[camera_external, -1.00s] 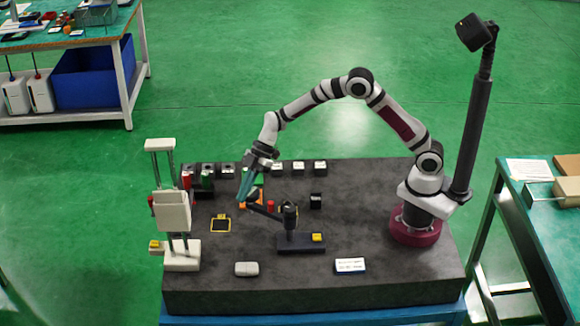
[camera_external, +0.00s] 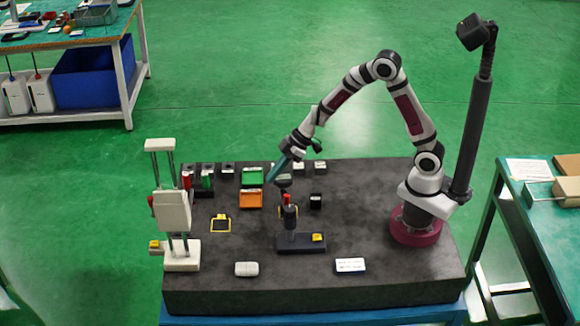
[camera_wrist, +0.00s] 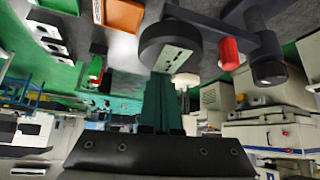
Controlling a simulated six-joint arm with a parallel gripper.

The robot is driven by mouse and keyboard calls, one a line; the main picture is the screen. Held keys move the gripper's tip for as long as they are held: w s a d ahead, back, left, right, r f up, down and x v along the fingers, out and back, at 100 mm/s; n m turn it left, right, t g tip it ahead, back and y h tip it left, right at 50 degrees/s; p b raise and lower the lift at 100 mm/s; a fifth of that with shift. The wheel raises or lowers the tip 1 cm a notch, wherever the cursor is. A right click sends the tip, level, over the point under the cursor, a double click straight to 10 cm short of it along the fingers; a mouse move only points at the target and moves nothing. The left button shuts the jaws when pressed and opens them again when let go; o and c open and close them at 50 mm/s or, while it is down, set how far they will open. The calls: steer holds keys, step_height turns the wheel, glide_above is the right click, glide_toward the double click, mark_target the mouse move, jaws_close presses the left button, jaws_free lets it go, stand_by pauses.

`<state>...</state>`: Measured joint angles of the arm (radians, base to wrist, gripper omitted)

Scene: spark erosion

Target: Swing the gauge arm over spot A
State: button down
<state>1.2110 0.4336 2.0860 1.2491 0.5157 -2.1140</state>
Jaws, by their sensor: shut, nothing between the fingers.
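The gauge stand has a dark base (camera_external: 287,248) and an upright post. Its dark gauge arm (camera_external: 285,184) points toward the back of the slab, away from the camera. In the wrist view, its round dark head (camera_wrist: 168,40) and red knob (camera_wrist: 230,52) are close. My gripper (camera_external: 271,181) is shut and empty, just left of the arm's head. Its green fingers (camera_wrist: 162,104) end at the head in the wrist view; I cannot tell if they touch. A yellow-framed square (camera_external: 220,224) lies left of the stand. Another yellow frame is partly hidden behind the post. No letter is legible.
Green (camera_external: 252,177) and orange (camera_external: 251,199) trays lie behind left of the stand, with several small blocks along the back edge. A white press-like device (camera_external: 175,210) stands at the left. A white rounded object (camera_external: 246,269) and a card (camera_external: 350,265) lie in front.

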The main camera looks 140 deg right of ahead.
steer(key=shift+s+a, duration=0.55)
steer(key=shift+s, duration=0.4)
steer(key=shift+s+a+f, duration=0.1)
steer(key=shift+f, duration=0.1)
steer(key=w+d+r, duration=0.1)
steer(key=w+d, duration=0.2)
steer(key=s+a+r, duration=0.1)
steer(key=r, duration=0.1)
steer(key=s+a+r, duration=0.1)
steer(key=a+r, duration=0.1)
steer(key=r, duration=0.1)
steer(key=s+a+r, duration=0.1)
steer(key=r, duration=0.1)
steer(key=shift+s+a+r, duration=0.25)
steer(key=shift+s, duration=0.15)
